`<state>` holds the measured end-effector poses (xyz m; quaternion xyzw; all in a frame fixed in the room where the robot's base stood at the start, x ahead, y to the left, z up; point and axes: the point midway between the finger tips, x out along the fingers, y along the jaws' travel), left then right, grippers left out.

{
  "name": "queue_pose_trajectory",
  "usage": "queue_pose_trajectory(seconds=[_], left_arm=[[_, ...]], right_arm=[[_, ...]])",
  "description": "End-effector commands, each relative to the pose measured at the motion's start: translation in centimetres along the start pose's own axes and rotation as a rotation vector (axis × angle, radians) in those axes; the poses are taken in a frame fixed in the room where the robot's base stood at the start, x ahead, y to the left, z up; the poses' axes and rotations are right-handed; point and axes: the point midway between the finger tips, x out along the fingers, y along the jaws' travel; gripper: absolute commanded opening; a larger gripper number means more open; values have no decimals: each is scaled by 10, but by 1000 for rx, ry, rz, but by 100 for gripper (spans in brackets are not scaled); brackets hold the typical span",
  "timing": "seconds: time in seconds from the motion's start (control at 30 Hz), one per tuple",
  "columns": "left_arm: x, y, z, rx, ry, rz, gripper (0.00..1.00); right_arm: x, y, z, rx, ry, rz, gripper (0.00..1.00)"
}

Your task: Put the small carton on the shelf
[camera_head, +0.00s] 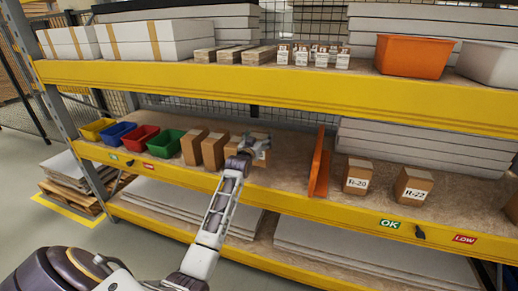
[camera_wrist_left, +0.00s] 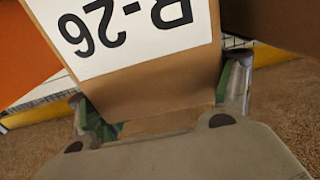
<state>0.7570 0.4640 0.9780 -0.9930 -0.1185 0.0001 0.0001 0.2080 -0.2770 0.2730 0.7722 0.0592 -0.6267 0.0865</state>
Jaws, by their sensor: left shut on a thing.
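The small carton (camera_head: 261,154) is brown with a white label and stands at the right end of a row of brown cartons on the middle shelf (camera_head: 290,176). In the left wrist view the carton (camera_wrist_left: 170,82) shows its label "R-26" upside down. My left gripper (camera_head: 250,147) is shut on the carton, and its fingers (camera_wrist_left: 165,105) lie on either side of it. The gripper hides part of the carton in the head view. I cannot tell whether its base touches the shelf board. My right gripper is not in view.
Brown cartons (camera_head: 213,150) stand close on the left. An orange divider (camera_head: 319,163) stands on the right, with a bare gap before it. Cartons R-20 (camera_head: 357,176) and R-22 (camera_head: 413,186) are beyond. Coloured bins (camera_head: 140,139) are at left; a yellow beam (camera_head: 262,188) edges the shelf.

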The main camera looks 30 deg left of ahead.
Motion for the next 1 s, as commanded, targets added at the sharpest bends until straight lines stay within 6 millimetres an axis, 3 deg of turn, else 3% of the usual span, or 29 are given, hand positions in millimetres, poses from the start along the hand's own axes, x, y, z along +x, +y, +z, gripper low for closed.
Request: queue_pose_trajectory(seconds=[0.17, 0.5, 1.0], left_arm=[[0, 0, 9, 0, 2, 0, 27], [0, 0, 46, 0, 1, 0, 27], [0, 0, 50, 0, 3, 0, 27]], right_arm=[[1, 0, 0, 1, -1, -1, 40], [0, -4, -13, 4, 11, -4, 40], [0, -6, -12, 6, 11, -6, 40]])
